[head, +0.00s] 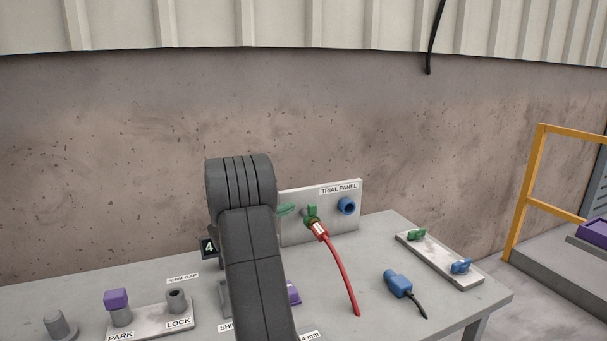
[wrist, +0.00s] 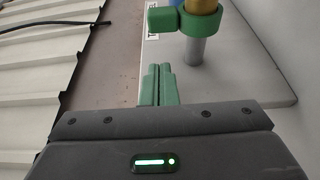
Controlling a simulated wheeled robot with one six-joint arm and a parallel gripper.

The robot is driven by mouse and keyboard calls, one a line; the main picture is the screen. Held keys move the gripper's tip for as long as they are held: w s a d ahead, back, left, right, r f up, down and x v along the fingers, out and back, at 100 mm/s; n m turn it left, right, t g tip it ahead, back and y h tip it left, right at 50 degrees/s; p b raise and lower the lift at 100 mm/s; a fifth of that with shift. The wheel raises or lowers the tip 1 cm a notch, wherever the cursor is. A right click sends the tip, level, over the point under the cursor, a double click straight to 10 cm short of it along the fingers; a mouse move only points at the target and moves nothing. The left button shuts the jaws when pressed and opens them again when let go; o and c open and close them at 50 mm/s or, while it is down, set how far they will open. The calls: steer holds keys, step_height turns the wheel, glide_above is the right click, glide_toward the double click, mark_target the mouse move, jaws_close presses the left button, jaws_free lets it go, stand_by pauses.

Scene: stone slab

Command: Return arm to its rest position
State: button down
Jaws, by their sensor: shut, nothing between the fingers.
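My arm (head: 254,255) is mine and rises from the bottom of the head view, reaching toward the trial panel (head: 345,215). My gripper (head: 287,208) has green fingertips that show just left of the panel's green collar. In the wrist view my gripper (wrist: 158,85) has its two green fingers pressed together with nothing between them. Beyond the fingertips, with a gap in the picture, is the green collar with a tab (wrist: 199,22) around a grey post with a gold part. In the head view the green collar (head: 312,214) sits at the panel with a red cable (head: 342,270) hanging from it.
The grey table (head: 385,228) holds a blue plug (head: 398,283) with a black lead and a plate (head: 440,260) with green and blue pieces. At left are a purple-capped post (head: 117,300) and the LOCK post (head: 176,300). A yellow railing (head: 522,190) stands at right.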

steer(key=b+v, duration=0.1)
steer(key=v, duration=0.4)
steer(key=shift+s+a+b, duration=0.1)
steer(key=shift+a+b, duration=0.1)
steer(key=shift+b, duration=0.1)
